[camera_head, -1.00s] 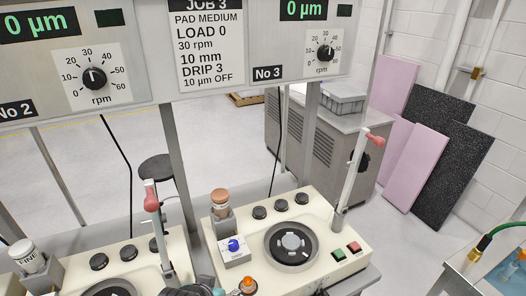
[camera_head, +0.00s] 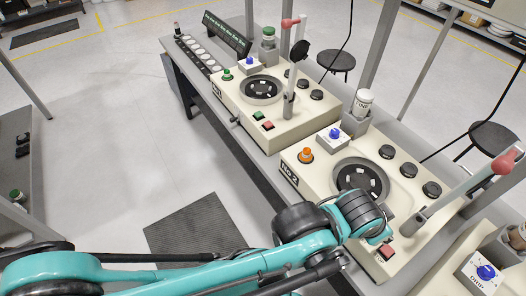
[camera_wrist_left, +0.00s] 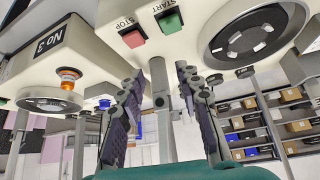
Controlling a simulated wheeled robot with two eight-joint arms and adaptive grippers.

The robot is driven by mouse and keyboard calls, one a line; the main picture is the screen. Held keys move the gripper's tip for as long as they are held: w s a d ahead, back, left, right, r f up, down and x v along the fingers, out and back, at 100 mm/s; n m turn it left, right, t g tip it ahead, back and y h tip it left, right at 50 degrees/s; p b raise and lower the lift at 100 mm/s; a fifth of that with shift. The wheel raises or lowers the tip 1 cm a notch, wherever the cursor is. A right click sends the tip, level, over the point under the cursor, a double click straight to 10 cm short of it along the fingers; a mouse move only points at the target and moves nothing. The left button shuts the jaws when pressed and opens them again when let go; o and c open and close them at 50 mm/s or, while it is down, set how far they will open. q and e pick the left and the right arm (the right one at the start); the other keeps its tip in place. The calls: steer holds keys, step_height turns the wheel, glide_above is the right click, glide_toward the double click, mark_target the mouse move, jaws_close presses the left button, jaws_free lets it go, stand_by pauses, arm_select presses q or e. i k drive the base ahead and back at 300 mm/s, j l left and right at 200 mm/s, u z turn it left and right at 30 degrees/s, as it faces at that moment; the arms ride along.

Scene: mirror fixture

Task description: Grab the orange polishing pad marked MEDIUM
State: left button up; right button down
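No orange pad marked MEDIUM can be made out in either current view. In the head view my left arm comes in from the left, and its dark wrist joints are in front of machine No 2 (camera_head: 405,172). The gripper itself cannot be made out there. In the left wrist view my left gripper (camera_wrist_left: 157,80) is open, its two dark fingers apart with nothing held between them. My right gripper is not in view.
A white FINE bottle (camera_head: 363,103) stands behind machine No 2's black platen (camera_head: 360,178). A red-handled lever (camera_head: 470,190) slants across the right side. Another machine (camera_head: 225,100) stands farther left. Stools (camera_head: 336,60) stand behind the bench. A dark mat (camera_head: 195,228) lies on open floor.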

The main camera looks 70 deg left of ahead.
mark_target(306, 156)
steer(key=u, duration=1.85)
